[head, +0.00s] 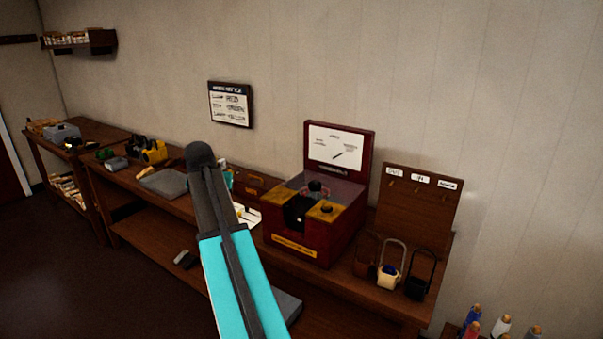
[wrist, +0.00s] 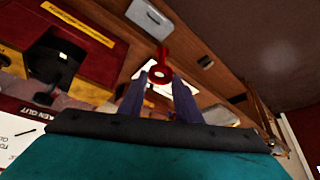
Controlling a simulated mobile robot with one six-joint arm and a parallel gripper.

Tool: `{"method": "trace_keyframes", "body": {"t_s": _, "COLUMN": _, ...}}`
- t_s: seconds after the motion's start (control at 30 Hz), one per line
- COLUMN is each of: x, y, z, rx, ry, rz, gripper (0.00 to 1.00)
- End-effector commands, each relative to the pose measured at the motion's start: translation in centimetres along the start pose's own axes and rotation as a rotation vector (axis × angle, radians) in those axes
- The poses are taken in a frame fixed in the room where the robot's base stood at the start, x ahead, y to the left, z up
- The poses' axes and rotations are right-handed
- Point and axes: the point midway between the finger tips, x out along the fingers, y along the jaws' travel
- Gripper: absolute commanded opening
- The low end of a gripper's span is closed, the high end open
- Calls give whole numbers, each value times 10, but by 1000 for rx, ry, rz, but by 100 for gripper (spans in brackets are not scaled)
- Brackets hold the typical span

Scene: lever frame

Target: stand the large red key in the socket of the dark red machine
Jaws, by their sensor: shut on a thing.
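The large red key (wrist: 162,58) is in the wrist view, with a ring-shaped end between the two fingers of my gripper (wrist: 160,76). My gripper is shut on the key and holds it out in front, beside the machine. The dark red machine (head: 340,245) stands on the bench in the head view, with a black recess in front and brassy plates on top. Part of it shows upper left in the wrist view (wrist: 103,58). I cannot tell which opening is the socket. My arm hides the key and my gripper in the head view.
A white sheet (head: 246,214) lies left of the machine. Grey slabs, a yellow item (head: 154,151) and other things lie further left along the bench.

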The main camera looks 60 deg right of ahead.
Motion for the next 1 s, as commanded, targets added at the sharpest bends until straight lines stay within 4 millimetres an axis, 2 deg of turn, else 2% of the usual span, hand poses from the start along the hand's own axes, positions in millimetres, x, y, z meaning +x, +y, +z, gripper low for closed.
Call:
{"method": "trace_keyframes", "body": {"t_s": 0.03, "x": -2, "y": 17, "z": -16, "rx": 35, "ry": 1, "rz": 20, "gripper": 6}}
{"method": "trace_keyframes", "body": {"t_s": 0.2, "x": 0, "y": 72, "z": -51, "rx": 149, "ry": 5, "rz": 82, "gripper": 6}}
{"method": "trace_keyframes", "body": {"t_s": 0.4, "x": 0, "y": 135, "z": -82, "rx": 271, "ry": 11, "rz": 148, "gripper": 6}}
{"method": "trace_keyframes", "body": {"t_s": 0.6, "x": 1, "y": 195, "z": -106, "rx": 380, "ry": 18, "rz": 208, "gripper": 6}}
{"method": "trace_keyframes", "body": {"t_s": 0.8, "x": 8, "y": 242, "z": -115, "rx": 464, "ry": 23, "rz": 255, "gripper": 6}}
{"method": "trace_keyframes", "body": {"t_s": 0.9, "x": 14, "y": 256, "z": -116, "rx": 488, "ry": 26, "rz": 268, "gripper": 6}}
{"method": "trace_keyframes", "body": {"t_s": 1.0, "x": 17, "y": 262, "z": -115, "rx": 500, "ry": 28, "rz": 274, "gripper": 6}}
